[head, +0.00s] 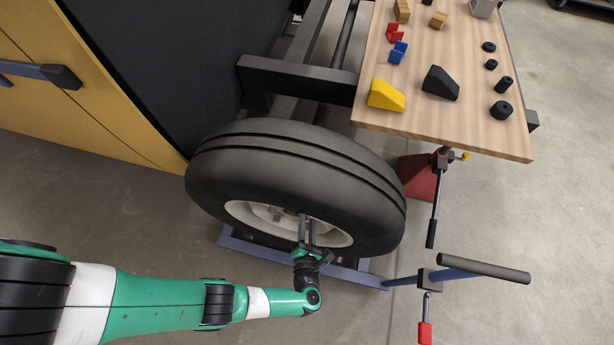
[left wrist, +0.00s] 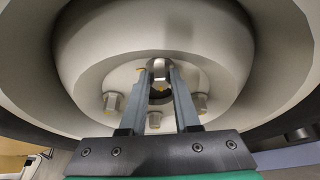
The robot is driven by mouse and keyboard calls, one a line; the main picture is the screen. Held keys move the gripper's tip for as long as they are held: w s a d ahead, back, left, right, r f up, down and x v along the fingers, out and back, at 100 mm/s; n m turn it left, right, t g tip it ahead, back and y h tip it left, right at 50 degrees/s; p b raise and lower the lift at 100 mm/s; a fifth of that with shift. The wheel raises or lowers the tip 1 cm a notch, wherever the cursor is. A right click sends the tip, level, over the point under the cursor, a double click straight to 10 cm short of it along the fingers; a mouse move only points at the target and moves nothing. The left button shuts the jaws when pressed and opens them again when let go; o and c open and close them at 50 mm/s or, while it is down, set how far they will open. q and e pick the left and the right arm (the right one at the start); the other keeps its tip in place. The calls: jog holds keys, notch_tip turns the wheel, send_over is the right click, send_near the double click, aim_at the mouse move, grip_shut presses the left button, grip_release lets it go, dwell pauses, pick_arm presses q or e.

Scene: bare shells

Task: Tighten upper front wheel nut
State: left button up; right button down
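The black tyre (head: 290,165) stands upright with its pale rim (head: 245,213) facing my left arm. My left gripper (head: 307,222) reaches into the rim from the front. In the left wrist view my two grey fingers (left wrist: 160,72) lie on either side of the upper wheel nut (left wrist: 160,70), and their tips appear to touch its sides. Other nuts show lower on the hub: a left one (left wrist: 112,102), a bottom one (left wrist: 154,121) and a right one (left wrist: 200,102). The fingers hide part of the hub around the upper nut. My right gripper is not in view.
A wooden table (head: 450,120) with small blocks and black round parts stands behind right. A blue wheel stand (head: 350,276) with a black handle (head: 485,269) extends under and right of the tyre. A yellow panel (head: 60,100) is at left. Floor at front is clear.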

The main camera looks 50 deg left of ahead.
pick_arm(q)
jog(key=o, duration=0.4)
jog(key=shift+c, duration=0.2)
jog(key=p+v, duration=0.2)
jog(key=v, duration=0.9)
jog(key=shift+s+d, duration=0.2)
jog(key=shift+s, duration=0.05)
jog(key=shift+r, duration=0.1)
